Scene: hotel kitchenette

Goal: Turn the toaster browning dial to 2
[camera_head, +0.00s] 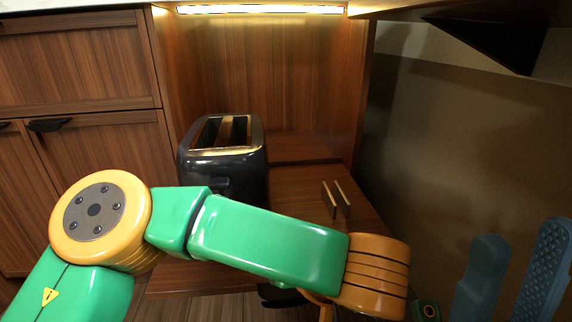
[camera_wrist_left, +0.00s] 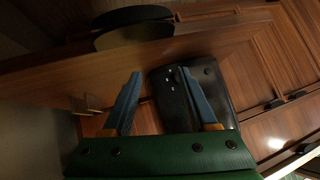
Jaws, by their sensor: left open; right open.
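The black toaster (camera_head: 222,160) stands upright on the wooden counter in the head view, with its slots facing up. My left arm crosses in front of it and hides its lower front. In the left wrist view the toaster (camera_wrist_left: 218,80) is the dark body behind the fingers, with small light marks on its face. The browning dial and its setting cannot be made out. My left gripper (camera_wrist_left: 161,73) is open and empty, its fingers pointing toward the toaster's front; contact cannot be told. My right gripper (camera_head: 525,232) is open and empty at the lower right, far from the toaster.
Wooden cabinets (camera_head: 75,70) stand at the left, a bare wall (camera_head: 430,150) at the right. A dark round thing (camera_wrist_left: 133,27) shows beyond the counter edge in the wrist view.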

